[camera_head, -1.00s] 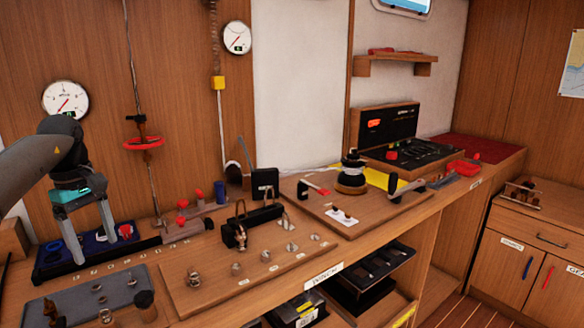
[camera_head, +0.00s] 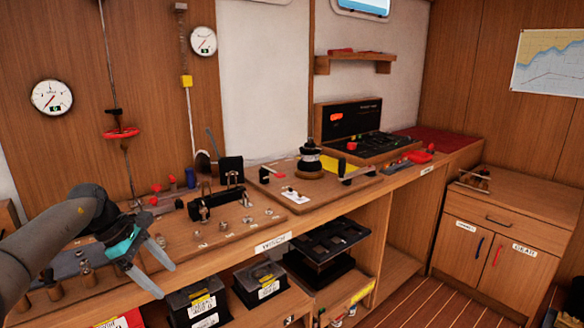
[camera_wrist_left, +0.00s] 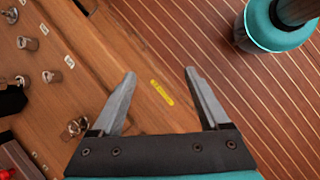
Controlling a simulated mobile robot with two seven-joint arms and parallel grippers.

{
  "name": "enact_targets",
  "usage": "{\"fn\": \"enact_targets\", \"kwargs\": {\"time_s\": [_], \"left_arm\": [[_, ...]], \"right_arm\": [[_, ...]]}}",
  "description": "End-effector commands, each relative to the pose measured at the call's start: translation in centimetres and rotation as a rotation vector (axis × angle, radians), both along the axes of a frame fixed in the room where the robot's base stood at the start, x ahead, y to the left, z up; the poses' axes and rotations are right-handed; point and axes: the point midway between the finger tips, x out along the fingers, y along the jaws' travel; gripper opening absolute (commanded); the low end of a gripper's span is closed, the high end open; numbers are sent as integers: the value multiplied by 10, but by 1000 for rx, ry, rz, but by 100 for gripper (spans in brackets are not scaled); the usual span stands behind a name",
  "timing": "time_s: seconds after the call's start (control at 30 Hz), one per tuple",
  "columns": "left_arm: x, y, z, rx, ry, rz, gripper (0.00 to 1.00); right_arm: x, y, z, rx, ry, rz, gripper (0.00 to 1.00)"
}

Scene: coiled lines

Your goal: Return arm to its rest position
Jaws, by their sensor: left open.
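My left gripper (camera_head: 167,283) is open and empty. In the head view it hangs at the lower left, over the front edge of the workbench (camera_head: 262,243), with its fingers pointing down and to the right. In the left wrist view the two grey fingers (camera_wrist_left: 160,73) stand wide apart with nothing between them. Beyond them are the wooden bench front, a small yellow label (camera_wrist_left: 161,92) and the striped floor (camera_wrist_left: 240,95). My left forearm covers part of the bench's left end. My right gripper is not in view.
Small metal fittings (camera_head: 222,225) stand on a board near the gripper. Black boxes (camera_head: 195,300) sit on the shelf below. A winch (camera_head: 310,158) and an open tool case (camera_head: 365,140) are farther right. The floor (camera_head: 420,290) before the cabinet (camera_head: 500,230) is clear.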

Motion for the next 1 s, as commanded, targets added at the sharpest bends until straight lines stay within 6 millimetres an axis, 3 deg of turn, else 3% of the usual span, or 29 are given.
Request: {"fn": "enact_targets", "kwargs": {"time_s": [0.03, 0.2, 0.4, 0.53, 0.63, 0.77, 0.87, 0.9, 1.0], "left_arm": [[1, -24, -21, -91, 20, 65, 79], [9, -95, -75, -449, 121, 399, 79], [4, -138, -139, -857, 364, 921, 79], [-13, -139, -193, -1084, 567, 1323, 79], [-39, -130, -243, -1231, 732, 1668, 79], [-98, -111, -316, -1375, 934, 2150, 79], [-154, -98, -366, -1442, 1044, 2500, 79], [-179, -94, -384, 1407, -1039, -2540, 79], [-245, -87, -423, 1173, -897, -2356, 79]], "right_arm": [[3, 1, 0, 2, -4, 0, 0], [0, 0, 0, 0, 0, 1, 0], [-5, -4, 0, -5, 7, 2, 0], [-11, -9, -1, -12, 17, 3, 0], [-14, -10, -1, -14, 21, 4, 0], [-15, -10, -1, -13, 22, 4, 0], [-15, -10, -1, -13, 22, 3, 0], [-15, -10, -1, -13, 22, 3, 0], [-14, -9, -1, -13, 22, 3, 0]]}}
